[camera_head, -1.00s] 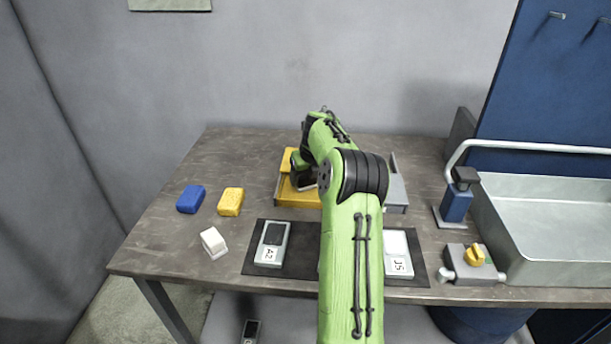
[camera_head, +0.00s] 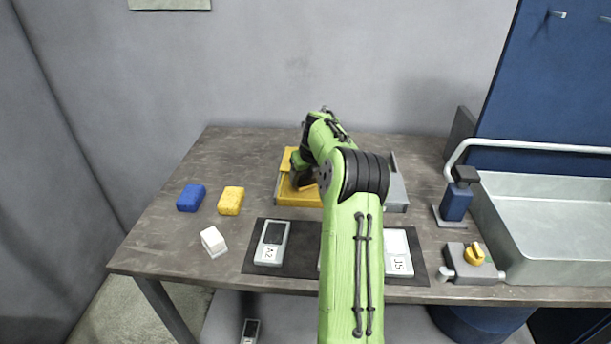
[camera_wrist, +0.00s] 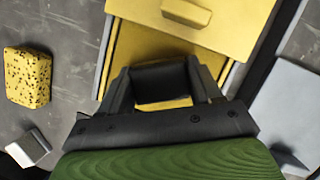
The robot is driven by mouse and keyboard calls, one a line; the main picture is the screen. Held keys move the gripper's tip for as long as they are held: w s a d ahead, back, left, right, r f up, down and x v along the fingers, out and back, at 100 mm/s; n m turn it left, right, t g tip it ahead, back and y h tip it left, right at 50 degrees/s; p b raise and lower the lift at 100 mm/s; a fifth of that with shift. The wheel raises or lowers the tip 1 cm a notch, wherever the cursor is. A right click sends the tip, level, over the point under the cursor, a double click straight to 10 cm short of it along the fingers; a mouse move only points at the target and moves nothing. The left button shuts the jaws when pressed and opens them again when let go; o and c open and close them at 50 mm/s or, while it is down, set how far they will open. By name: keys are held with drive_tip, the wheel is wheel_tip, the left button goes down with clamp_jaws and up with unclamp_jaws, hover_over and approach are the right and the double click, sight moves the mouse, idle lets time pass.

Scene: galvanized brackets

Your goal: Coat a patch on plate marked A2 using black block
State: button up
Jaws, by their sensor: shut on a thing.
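Plate A2 (camera_head: 268,256) lies on the dark mat (camera_head: 304,262), left of my arm. It is light grey with a dark rectangle above its label. My gripper (camera_head: 303,178) is low over the yellow tray (camera_head: 297,199) at the back of the table, partly hidden by my arm. In the wrist view my gripper (camera_wrist: 163,88) is shut on the black block (camera_wrist: 160,78), which sits between the fingers over the tray's yellow interior. Whether the block touches the tray bottom cannot be told.
A blue sponge (camera_head: 191,197), a yellow sponge (camera_head: 231,201) and a white block (camera_head: 213,241) stand on the left. Plate J5 (camera_head: 398,264) is right of my arm. A grey tray (camera_head: 397,196), a valve box (camera_head: 472,265) and a sink (camera_head: 545,225) are right. My arm hides the mat's middle.

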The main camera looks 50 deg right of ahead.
wheel_tip(320, 180, up, 7)
drive_tip(key=p, duration=0.6)
drive_tip(key=shift+r, duration=0.1)
drive_tip(key=shift+f, duration=0.2)
idle(0.5)
